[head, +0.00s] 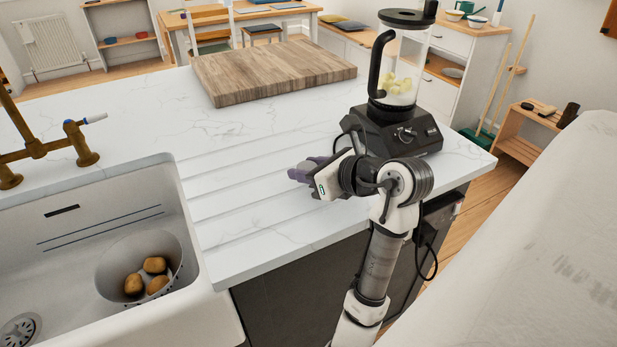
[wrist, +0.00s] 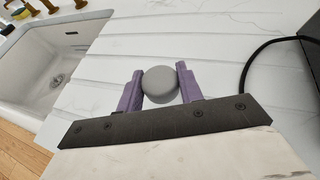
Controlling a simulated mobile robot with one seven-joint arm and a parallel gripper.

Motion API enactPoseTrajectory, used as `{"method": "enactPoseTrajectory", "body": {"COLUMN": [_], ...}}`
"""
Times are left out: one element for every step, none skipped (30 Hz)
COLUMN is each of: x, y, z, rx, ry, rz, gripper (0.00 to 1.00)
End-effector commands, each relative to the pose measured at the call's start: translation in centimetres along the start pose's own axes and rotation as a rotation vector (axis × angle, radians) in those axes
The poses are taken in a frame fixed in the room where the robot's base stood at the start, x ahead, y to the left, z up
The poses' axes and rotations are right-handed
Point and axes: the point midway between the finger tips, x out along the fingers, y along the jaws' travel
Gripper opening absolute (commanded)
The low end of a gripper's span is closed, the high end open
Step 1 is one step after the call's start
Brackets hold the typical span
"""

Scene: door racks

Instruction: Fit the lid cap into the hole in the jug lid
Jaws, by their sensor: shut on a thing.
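The lid cap (wrist: 160,85) is a round grey piece. It sits between the two purple fingers of my gripper (wrist: 160,78), which is shut on it. In the head view my gripper (head: 301,172) is low over the grooved worktop, left of the blender, and I cannot make out the cap there. The jug lid (head: 406,18) is black and sits on top of the clear blender jug (head: 411,52), well above and to the right of my gripper. The lid's hole shows only as a dark ring seen at a slant.
The black blender base (head: 398,132) stands right behind my wrist, with a cable beside it. A wooden board (head: 272,70) lies at the back of the worktop. The grooved worktop between is clear.

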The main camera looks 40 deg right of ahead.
Motion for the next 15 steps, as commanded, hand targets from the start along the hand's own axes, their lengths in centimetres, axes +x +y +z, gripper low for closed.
{"method": "enactPoseTrajectory", "body": {"x": [0.4, 0.5, 0.7, 0.8, 0.9, 1.0, 1.1, 1.1, 1.1, 1.1, 1.1, 1.1, 1.1, 1.1, 1.1], "y": [0.0, 0.0, 0.0, 0.0, 0.0, 0.1, 0.1, 0.0, 0.0, 0.0, 0.0, 0.0, 0.0, 0.0, 0.0], "z": [-0.8, -1.2, -1.6, -1.9, -2.1, -2.3, -2.4, -2.5, -2.5, -2.5, -2.4, -2.4, -2.4, -2.5, -2.5], "rx": [0.005, 0.004, 0.005, 0.003, 0.002, 0.002, 0.002, 0.001, 0.000, 0.000, 0.000, 0.000, 0.000, 0.000, 0.000], "ry": [0.001, 0.000, 0.000, -0.001, -0.001, -0.001, -0.001, -0.001, -0.001, -0.001, -0.001, -0.001, -0.001, -0.001, -0.001], "rz": [0.002, 0.002, 0.002, 0.002, 0.002, 0.002, 0.001, 0.001, 0.001, 0.001, 0.001, 0.001, 0.001, 0.001, 0.001], "gripper": [0.15, 0.15, 0.15, 0.15, 0.15, 0.15, 0.15, 0.15, 0.15, 0.15, 0.15, 0.15, 0.15, 0.15, 0.15]}}
